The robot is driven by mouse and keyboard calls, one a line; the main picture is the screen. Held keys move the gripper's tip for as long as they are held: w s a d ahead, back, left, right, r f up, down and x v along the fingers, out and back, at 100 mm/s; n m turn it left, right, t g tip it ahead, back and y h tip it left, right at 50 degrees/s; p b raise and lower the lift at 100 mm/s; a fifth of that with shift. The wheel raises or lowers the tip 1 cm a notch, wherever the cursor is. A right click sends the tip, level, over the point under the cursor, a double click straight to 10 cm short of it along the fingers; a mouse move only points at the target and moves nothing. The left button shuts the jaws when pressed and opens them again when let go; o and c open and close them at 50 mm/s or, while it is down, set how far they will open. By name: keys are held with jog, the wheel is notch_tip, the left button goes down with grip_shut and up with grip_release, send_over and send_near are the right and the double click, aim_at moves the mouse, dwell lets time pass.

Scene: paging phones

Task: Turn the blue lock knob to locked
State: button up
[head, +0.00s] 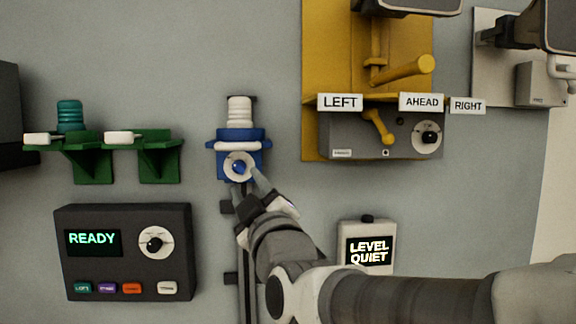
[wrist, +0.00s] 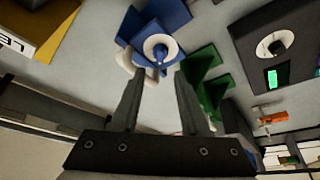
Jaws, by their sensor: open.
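The blue lock knob (head: 238,167) sits on a round white dial at the front of a blue bracket (head: 228,140) on the grey wall. A white ribbed cylinder (head: 239,110) stands in the bracket. My gripper (head: 247,182) is open and empty, just below and to the right of the knob. In the wrist view the knob (wrist: 160,51) shows beyond and slightly above the gap between the fingertips (wrist: 153,80). The fingers look apart from it. I cannot tell whether the knob points to locked.
Green brackets (head: 85,150) are at left, above a dark READY panel (head: 125,215) with its own dial. A yellow panel (head: 320,60) with a LEFT/AHEAD/RIGHT lever is at upper right. A LEVEL QUIET box (head: 367,228) is right of my wrist. A vertical rail (head: 248,285) runs below the bracket.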

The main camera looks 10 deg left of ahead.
aim_at(238, 168)
jog(key=shift+p+x, duration=0.7)
jog(key=shift+x, duration=2.85)
grip_shut()
